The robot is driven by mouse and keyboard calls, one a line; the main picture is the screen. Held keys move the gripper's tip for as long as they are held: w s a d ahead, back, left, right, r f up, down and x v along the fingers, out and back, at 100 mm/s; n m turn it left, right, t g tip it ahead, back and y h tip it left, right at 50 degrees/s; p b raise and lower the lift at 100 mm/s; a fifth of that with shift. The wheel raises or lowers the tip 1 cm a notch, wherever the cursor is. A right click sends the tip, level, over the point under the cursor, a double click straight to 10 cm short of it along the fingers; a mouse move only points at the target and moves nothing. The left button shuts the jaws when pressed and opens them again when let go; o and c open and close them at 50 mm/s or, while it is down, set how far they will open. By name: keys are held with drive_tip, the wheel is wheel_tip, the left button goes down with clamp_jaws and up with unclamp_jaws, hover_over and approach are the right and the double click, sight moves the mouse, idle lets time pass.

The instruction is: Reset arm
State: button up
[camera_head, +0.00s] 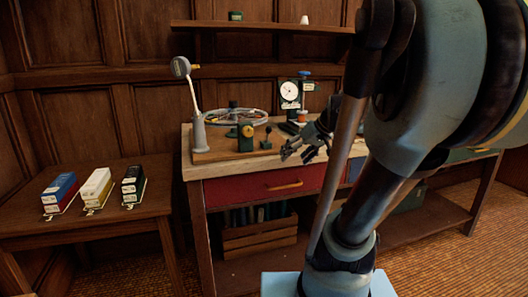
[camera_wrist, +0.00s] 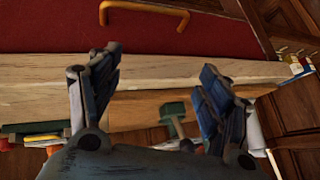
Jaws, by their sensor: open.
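My gripper (camera_head: 305,150) is in front of the workbench's right middle in the head view, close to the bench's front edge. The red drawer (camera_wrist: 60,25) with a brass handle (camera_wrist: 145,10) fills the top of that view. The same red drawer (camera_head: 235,190) is closed in the head view. My arm hides part of the bench's right side.
A side table (camera_head: 110,215) at left holds several small boxes. A wooden crate (camera_head: 260,238) sits on the lower shelf.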

drive_tip(key=s+d+f+m+g+h, duration=0.1)
drive_tip(key=s+d+f+m+h, duration=0.1)
drive_tip(key=s+f, duration=0.5)
drive_tip(key=s+d+f+m+g+h, duration=0.1)
drive_tip(key=s+d+f+h, duration=0.2)
drive_tip(key=s+d+f, duration=0.2)
drive_tip(key=s+f, duration=0.2)
drive_tip(key=s, duration=0.2)
drive_tip(key=shift+s+d+f+m+g+h, duration=0.2)
drive_tip(key=shift+d+f+m+g+h, duration=0.1)
drive_tip(key=shift+d+m+g+h, duration=0.1)
drive_tip(key=shift+a, duration=0.1)
drive_tip(key=shift+w+f, duration=0.2)
drive_tip(key=shift+w, duration=0.3)
